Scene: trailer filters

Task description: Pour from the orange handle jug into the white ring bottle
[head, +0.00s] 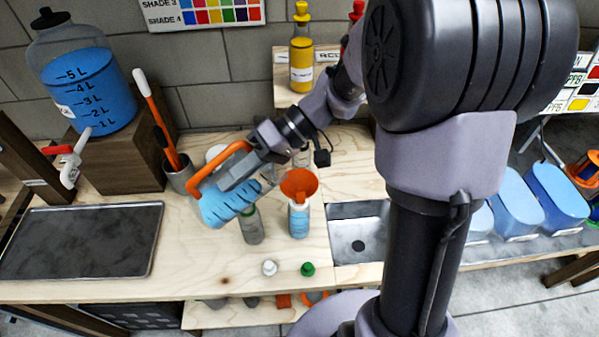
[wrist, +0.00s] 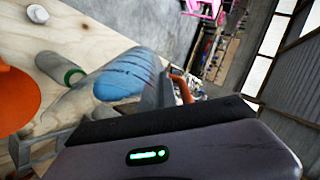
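My gripper (head: 226,186) is shut on the orange handle (head: 222,166) of a clear jug with blue liquid (head: 228,205). It holds the jug tilted above the bench; the handle also shows in the wrist view (wrist: 181,86). An orange funnel (head: 299,183) sits on a bottle with blue contents (head: 298,222), right of the jug. Its ring is hidden by the funnel, so I cannot tell its colour. The jug appears over or beside a green-ringed bottle (head: 251,228), left of the funnel. I cannot make out a stream of liquid.
A white cap (head: 269,268) and a green cap (head: 308,269) lie at the bench front. A grey tray (head: 80,240) is left, a sink (head: 358,245) right. A metal cup with orange tools (head: 178,178) and a large blue-filled container (head: 84,85) stand behind.

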